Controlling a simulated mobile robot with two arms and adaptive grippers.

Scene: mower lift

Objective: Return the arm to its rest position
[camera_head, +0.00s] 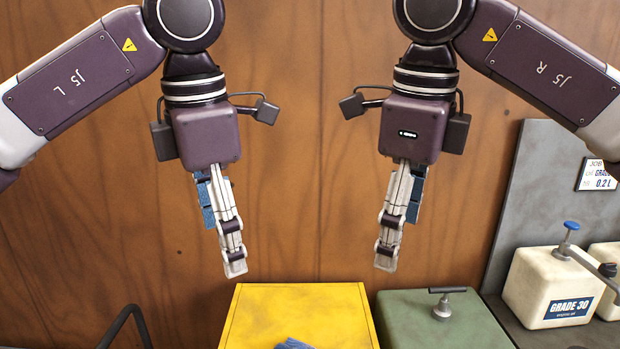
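My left arm comes in from the upper left, and its gripper (234,266) hangs fingers down in front of the wooden wall. My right arm comes in from the upper right, and its gripper (386,258) also points down, roughly mirroring the left. Both grippers are seen edge-on, so the gap between the fingers is hidden. Nothing shows at either set of fingertips. In the picture, the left fingertips lie just above the left back edge of a yellow surface (300,312), and the right ones above the left end of a green box (405,318).
A cream "GRADE 30" container (545,285) with a blue-topped pump stands right, below a sign (597,175). A black bar (125,325) rises lower left.

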